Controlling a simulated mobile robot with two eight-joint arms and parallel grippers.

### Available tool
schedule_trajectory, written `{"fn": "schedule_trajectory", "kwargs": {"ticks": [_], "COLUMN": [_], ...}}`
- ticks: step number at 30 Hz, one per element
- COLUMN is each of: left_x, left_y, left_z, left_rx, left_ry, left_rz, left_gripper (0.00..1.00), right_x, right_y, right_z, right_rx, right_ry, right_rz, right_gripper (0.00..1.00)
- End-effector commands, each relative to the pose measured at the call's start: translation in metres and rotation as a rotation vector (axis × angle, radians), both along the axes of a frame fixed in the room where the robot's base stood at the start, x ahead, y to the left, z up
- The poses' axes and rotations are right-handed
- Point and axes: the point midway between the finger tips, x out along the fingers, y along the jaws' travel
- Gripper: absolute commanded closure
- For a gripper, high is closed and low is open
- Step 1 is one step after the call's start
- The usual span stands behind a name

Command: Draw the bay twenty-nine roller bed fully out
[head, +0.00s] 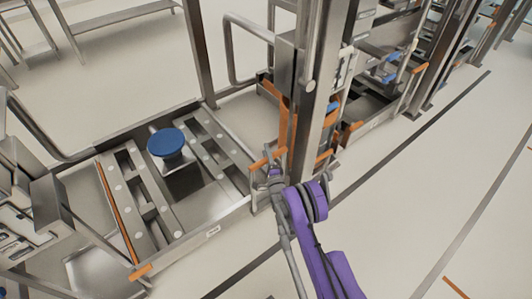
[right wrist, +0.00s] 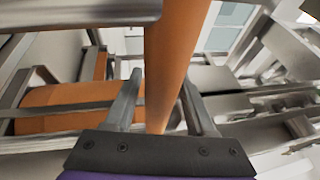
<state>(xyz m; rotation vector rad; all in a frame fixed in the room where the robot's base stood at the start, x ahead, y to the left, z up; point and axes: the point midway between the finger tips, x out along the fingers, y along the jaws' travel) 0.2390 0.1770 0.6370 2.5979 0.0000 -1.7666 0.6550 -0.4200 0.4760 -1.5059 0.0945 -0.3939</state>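A low metal roller bed (head: 197,241) with slatted roller rails lies at the left-centre of the head view; its label is too small to read, so I cannot tell the bay number. An orange handle (head: 262,161) sits at its right front corner by the upright post. My right gripper (head: 274,172) is at this handle. In the right wrist view an orange bar (right wrist: 176,45) runs between the two fingers of my right gripper (right wrist: 162,85), which stand apart. Whether they touch the bar cannot be made out. My left gripper is not in view.
A blue round-topped post (head: 166,142) stands within the bed. A tall metal upright (head: 318,80) rises right beside my right gripper. Another bay with orange and blue parts (head: 388,78) lies farther right. The pale floor (head: 430,180) at the right is open, with dark lines.

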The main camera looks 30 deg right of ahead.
Motion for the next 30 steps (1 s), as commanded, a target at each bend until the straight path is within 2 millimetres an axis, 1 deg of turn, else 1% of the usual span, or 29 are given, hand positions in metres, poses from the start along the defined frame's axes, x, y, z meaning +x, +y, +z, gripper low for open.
{"fn": "schedule_trajectory", "kwargs": {"ticks": [1,5,6,8,9,30], "left_x": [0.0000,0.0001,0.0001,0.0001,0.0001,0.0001], "left_y": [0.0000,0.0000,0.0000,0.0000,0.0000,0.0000], "left_z": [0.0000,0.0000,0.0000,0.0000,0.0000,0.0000], "left_rx": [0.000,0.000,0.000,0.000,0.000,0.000], "left_ry": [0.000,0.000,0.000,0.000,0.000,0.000], "left_rz": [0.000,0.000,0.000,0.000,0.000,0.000], "left_gripper": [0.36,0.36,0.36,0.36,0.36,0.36], "right_x": [0.0000,0.0000,0.0000,0.0000,0.0000,0.0004], "right_y": [0.0001,0.0001,0.0001,0.0001,0.0001,0.0001], "right_z": [-0.0001,-0.0001,-0.0001,-0.0001,-0.0001,0.0002], "right_rx": [0.000,0.000,0.000,0.000,0.000,0.000], "right_ry": [0.000,0.000,0.000,0.000,0.000,0.000], "right_rz": [0.000,0.000,0.000,0.000,0.000,0.000], "right_gripper": [0.56,0.79,0.86,0.97,1.00,1.00]}}
